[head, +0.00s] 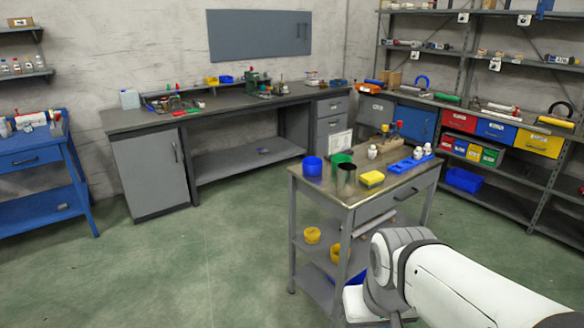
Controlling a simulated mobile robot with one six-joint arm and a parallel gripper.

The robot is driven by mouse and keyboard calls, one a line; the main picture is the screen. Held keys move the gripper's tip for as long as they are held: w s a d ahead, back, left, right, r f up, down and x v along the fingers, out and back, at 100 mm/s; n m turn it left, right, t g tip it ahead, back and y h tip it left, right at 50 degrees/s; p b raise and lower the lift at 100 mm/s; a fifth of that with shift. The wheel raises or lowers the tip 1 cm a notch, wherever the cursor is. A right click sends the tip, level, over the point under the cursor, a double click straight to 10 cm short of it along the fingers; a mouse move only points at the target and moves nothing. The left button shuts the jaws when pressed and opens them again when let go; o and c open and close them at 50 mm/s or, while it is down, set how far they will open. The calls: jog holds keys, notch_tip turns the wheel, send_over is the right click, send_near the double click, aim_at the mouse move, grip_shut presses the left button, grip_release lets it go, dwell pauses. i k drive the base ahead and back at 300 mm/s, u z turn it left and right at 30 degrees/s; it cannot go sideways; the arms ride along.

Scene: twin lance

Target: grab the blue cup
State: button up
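The blue cup (312,166) stands upright on the top of the grey wheeled cart, at its left end. A green cup (341,160) stands just to its right, and a dark grey metal cup (346,180) stands in front of the green one. My arm reaches in from the lower right, in front of the cart and below its top. The fingers of my gripper do not show, so I see nothing of their opening. The arm is clearly apart from the blue cup.
A workbench (150,120) and shelving stand behind. The green floor left of the cart is clear.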

aim_at(312, 167)
jog(key=z, duration=0.4)
jog(key=i, duration=2.1)
jog(key=u, duration=0.8)
